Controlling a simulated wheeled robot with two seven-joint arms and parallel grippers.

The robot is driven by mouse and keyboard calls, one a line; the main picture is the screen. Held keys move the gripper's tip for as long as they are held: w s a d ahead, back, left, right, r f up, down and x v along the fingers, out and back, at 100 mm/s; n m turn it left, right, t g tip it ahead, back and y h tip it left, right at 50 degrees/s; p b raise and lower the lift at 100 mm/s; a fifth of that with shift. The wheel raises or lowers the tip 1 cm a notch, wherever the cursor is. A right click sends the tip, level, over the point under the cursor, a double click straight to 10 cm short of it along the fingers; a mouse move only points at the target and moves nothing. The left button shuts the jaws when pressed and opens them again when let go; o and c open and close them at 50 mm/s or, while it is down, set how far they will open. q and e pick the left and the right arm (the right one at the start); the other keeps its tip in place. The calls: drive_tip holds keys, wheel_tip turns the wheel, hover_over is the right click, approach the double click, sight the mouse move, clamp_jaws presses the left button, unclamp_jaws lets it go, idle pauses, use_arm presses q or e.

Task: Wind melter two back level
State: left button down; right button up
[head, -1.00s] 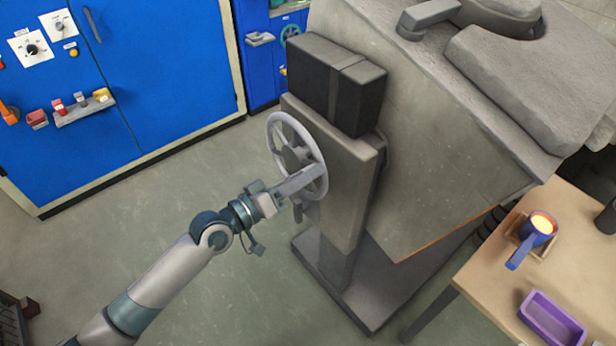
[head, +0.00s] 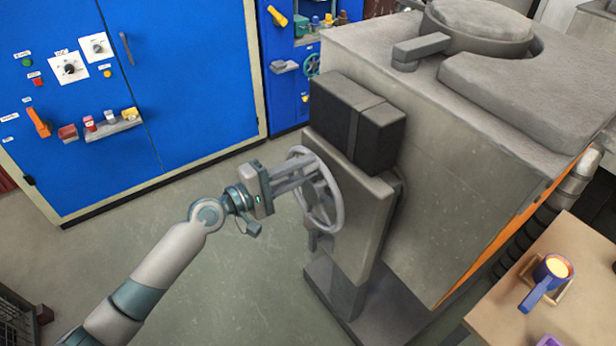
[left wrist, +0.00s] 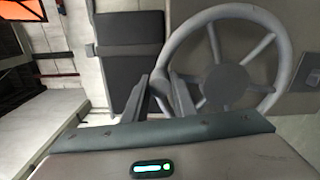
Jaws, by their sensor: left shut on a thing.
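The handwheel also fills the right of the left wrist view (left wrist: 226,85). My left gripper (head: 308,168) is shut on the handwheel at its near rim; whether it grips the rim itself or a handle there is hard to tell. No number shows on the melter. My right gripper is not in view.
A black box (head: 357,120) sits above the handwheel. Blue cabinets (head: 190,80) stand behind.

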use_arm(q)
drive_tip(key=shift+w+a+r+n, duration=0.35)
drive_tip(key=shift+w+r+n, duration=0.15)
drive_tip(key=shift+w+n, duration=0.35)
drive_tip(key=c, duration=1.5)
unclamp_jaws()
drive_tip(key=shift+s, duration=0.1)
drive_tip(key=shift+o, duration=0.2)
drive_tip(key=b+v, duration=0.6)
drive_tip(key=v, duration=1)
drive_tip(key=shift+s+a+f, duration=0.3)
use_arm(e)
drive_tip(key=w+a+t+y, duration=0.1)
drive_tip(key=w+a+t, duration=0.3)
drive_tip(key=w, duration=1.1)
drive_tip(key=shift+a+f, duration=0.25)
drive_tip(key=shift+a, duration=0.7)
